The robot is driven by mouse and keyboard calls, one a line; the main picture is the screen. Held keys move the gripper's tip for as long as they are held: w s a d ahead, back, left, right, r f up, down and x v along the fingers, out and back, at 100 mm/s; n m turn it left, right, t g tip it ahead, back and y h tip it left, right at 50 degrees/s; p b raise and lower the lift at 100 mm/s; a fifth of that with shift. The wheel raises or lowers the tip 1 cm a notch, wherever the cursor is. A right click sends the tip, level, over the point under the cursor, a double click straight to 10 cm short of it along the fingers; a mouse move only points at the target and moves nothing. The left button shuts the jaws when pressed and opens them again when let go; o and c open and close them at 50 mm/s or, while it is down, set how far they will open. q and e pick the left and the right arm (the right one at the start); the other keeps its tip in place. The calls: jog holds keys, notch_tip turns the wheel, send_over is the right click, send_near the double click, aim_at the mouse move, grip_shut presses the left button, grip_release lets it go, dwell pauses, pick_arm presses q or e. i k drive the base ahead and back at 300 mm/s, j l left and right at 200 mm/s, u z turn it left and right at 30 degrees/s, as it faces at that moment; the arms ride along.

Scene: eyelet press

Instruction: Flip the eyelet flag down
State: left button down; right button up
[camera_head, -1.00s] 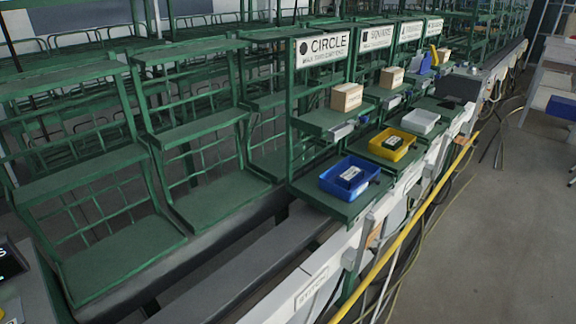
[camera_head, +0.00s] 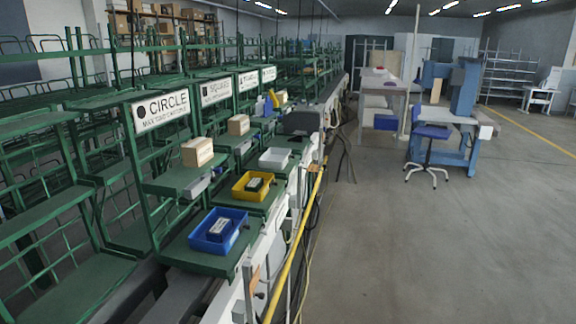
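A blue machine frame (camera_head: 463,92) stands at the right, across the open floor. It may be the eyelet press, but I cannot tell for sure at this distance. A light work surface (camera_head: 447,115) shows at its front. I cannot make out an eyelet flag anywhere. Neither of my grippers is in view.
A blue swivel chair (camera_head: 428,150) stands before the machine. Green racks fill the left, with a blue bin (camera_head: 205,245), a yellow bin (camera_head: 240,192) and a white bin (camera_head: 274,158). A yellow rail (camera_head: 296,250) edges them. The grey floor (camera_head: 430,260) is clear at the right.

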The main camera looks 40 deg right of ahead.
aim_at(311, 168)
jog(key=z, duration=1.5)
jog(key=i+l+u, duration=0.15)
jog(key=u, duration=0.25)
jog(key=i+l+u, duration=0.2)
jog(key=u, duration=0.25)
jog(key=i+l+u, duration=0.1)
jog(key=l, duration=0.25)
jog(key=i+l, duration=0.3)
jog(key=i+l+u, duration=0.15)
jog(key=l, duration=0.2)
jog(key=i+l, duration=0.25)
jog(key=l, duration=0.15)
jog(key=i+l+u, duration=0.15)
jog(key=l, duration=0.2)
jog(key=i+l+u, duration=0.1)
jog(key=l, duration=0.3)
jog(key=i+l, duration=0.15)
jog(key=l, duration=0.2)
jog(key=i+l, duration=0.15)
jog(key=l, duration=0.15)
jog(key=i+l, duration=0.15)
jog(key=l, duration=0.2)
jog(key=i+l, duration=0.15)
jog(key=l, duration=0.15)
jog(key=i+l, duration=0.15)
jog(key=l, duration=0.2)
